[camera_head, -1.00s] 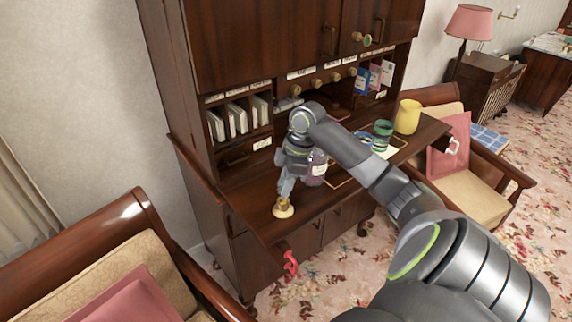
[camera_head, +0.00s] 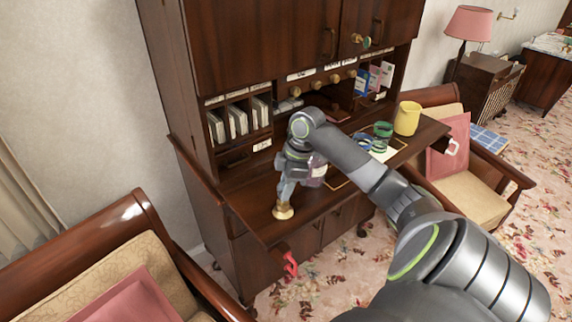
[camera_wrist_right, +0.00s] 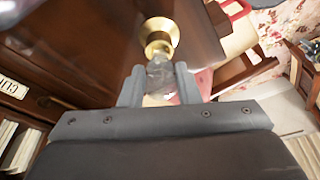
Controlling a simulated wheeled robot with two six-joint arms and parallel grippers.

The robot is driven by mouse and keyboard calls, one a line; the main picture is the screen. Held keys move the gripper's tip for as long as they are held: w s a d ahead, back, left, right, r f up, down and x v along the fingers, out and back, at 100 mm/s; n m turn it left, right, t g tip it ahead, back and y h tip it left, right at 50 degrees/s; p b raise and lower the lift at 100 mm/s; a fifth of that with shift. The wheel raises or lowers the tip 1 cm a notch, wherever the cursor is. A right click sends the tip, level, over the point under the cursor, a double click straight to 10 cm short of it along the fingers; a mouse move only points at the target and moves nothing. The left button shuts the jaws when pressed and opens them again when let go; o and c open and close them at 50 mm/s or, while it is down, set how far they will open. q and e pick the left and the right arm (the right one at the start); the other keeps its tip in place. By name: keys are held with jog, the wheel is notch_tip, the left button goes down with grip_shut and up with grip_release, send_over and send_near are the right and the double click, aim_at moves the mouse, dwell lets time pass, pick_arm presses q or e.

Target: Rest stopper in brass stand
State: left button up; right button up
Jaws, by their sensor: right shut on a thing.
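The brass stand (camera_head: 283,213) is a small cup on a round base near the front left of the desk's writing surface. My right gripper (camera_head: 285,200) points down right above it. In the right wrist view my right gripper (camera_wrist_right: 158,77) is shut on the clear glass stopper (camera_wrist_right: 160,72). The stopper's end is at the mouth of the brass stand (camera_wrist_right: 159,30); I cannot tell whether it touches or sits inside. In the head view the fingers largely hide the stopper. My left gripper is not in view.
A purple bottle (camera_head: 317,171) stands just right of my gripper. Farther right are green and blue rings (camera_head: 382,130) and a yellow jug (camera_head: 407,118). Pigeonholes with papers (camera_head: 238,118) rise behind. A red hook-like piece (camera_head: 290,264) is at the desk's front edge.

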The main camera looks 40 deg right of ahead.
jog(key=shift+f+b, duration=0.3)
jog(key=shift+f, duration=0.9)
jog(key=o, duration=1)
jog(key=shift+o, duration=0.2)
jog(key=b+v, duration=0.4)
jog(key=v, duration=1.3)
jog(key=shift+r, duration=0.25)
jog(key=shift+s, duration=0.1)
